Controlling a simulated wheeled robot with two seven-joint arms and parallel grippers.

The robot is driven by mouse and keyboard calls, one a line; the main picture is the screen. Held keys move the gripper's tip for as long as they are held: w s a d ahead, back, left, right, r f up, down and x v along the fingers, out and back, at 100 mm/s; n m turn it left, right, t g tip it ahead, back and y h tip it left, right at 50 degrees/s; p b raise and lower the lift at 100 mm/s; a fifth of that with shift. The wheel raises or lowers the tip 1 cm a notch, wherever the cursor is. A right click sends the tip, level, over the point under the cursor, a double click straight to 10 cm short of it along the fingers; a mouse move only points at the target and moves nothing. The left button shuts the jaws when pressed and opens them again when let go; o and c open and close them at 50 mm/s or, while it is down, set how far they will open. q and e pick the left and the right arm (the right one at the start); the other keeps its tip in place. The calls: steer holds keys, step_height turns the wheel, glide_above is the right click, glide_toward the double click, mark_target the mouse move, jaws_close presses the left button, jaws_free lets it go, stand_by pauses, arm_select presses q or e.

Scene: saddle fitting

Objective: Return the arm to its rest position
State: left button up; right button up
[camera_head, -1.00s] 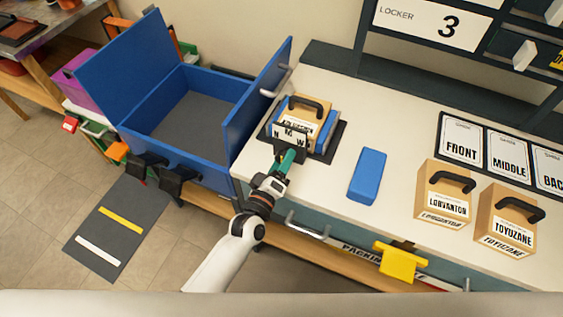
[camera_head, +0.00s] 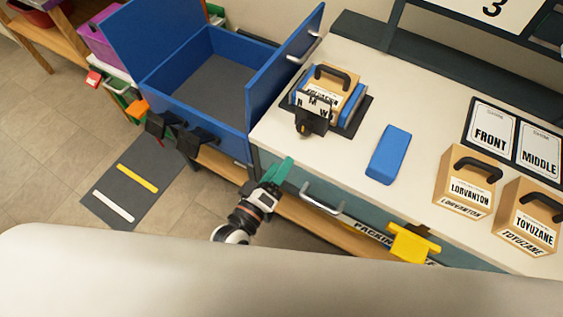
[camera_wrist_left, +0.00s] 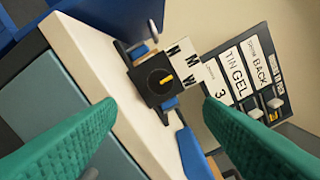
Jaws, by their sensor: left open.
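My left gripper (camera_head: 284,172) is in front of the workbench's front edge in the head view, open and empty, its green fingers clear of everything. In the left wrist view the green fingers (camera_wrist_left: 160,125) stand wide apart with nothing between them. A wooden box (camera_head: 334,84) with a black handle sits between blue pads on a dark base on the bench. A black dial block with a letter plate (camera_head: 312,114) is at its front; in the left wrist view the dial (camera_wrist_left: 160,79) has a yellow pointer. My right gripper is not in view.
A blue block (camera_head: 388,155) lies on the white bench top (camera_head: 355,205). Two wooden boxes, LORVANTON (camera_head: 468,187) and TOYUZANE (camera_head: 526,217), stand to the right. An open blue chest (camera_head: 205,90) is at left. A drawer handle (camera_head: 322,200) and yellow piece (camera_head: 412,243) stick out in front.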

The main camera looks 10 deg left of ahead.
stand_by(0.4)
arm_select(q)
steer(key=s+a+f+m+g+y, duration=0.1)
steer(key=s+a+f+m+g, duration=0.15)
steer(key=f, duration=0.75)
steer(key=s+a+f+m+g+y, duration=0.1)
steer(key=s+a+f+g, duration=0.2)
steer(key=f, duration=0.6)
steer(key=s+a+f+m+g+y, duration=0.2)
steer(key=s+a+f, duration=0.1)
steer(key=f, duration=0.7)
steer(key=s+a+f+m+g+y, duration=0.1)
steer(key=s+a+f+g, duration=0.1)
steer(key=s, duration=0.5)
steer(key=s+a+f+m+g+y, duration=0.1)
steer(key=s+a+f+m+g, duration=0.1)
steer(key=s+f, duration=0.5)
steer(key=s+a+f+m+g+y, duration=0.1)
steer(key=s+a+f+g, duration=0.3)
steer(key=s, duration=0.5)
steer(key=shift+a+f, duration=0.55)
steer(key=shift+a, duration=0.45)
